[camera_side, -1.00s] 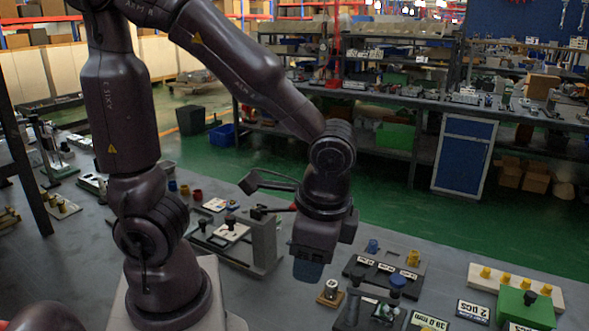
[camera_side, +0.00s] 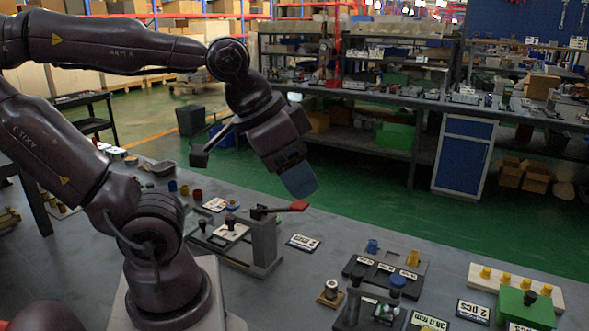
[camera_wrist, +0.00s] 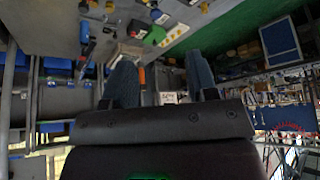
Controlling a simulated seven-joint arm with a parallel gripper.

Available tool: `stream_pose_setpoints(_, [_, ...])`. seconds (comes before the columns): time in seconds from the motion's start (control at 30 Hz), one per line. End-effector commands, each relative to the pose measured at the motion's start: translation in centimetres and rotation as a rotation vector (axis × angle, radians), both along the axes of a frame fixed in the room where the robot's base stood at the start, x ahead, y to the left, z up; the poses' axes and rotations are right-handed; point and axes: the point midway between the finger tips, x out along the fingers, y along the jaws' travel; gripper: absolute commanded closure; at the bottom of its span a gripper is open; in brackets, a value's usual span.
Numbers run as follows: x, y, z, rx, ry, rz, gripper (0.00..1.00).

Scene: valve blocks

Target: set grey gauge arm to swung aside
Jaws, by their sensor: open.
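A grey stand (camera_side: 265,243) in the side view carries a dark swing arm with a red end (camera_side: 297,206), pointing right over the table. I take this to be the gauge arm, though its colour looks dark rather than grey. A plate with a black knob (camera_side: 231,228) sits at the stand's left. My gripper (camera_side: 303,190) hangs tilted just above the red end, apart from it as far as I can tell. In the wrist view, its two fingers (camera_wrist: 161,80) are spread with nothing held between them.
A label plate (camera_side: 303,242) lies right of the stand.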

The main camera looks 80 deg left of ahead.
Motion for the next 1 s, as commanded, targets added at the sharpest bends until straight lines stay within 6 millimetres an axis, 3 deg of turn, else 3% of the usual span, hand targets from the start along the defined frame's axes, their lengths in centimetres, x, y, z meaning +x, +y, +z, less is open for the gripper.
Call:
stream_pose_setpoints(0.27, [0.0,0.1,0.1,0.001,-0.006,0.005,0.47])
stream_pose_setpoints(0.5, [0.0,0.2,0.0,0.001,0.0,0.007,1.0])
stream_pose_setpoints(0.63, [0.5,0.4,-1.4,0.0,0.073,0.018,1.0])
stream_pose_setpoints(0.77, [3.0,0.8,-2.2,-0.006,0.169,0.039,1.0])
stream_pose_setpoints(1.0, [10.5,1.8,-3.5,-0.062,0.366,0.134,1.0])
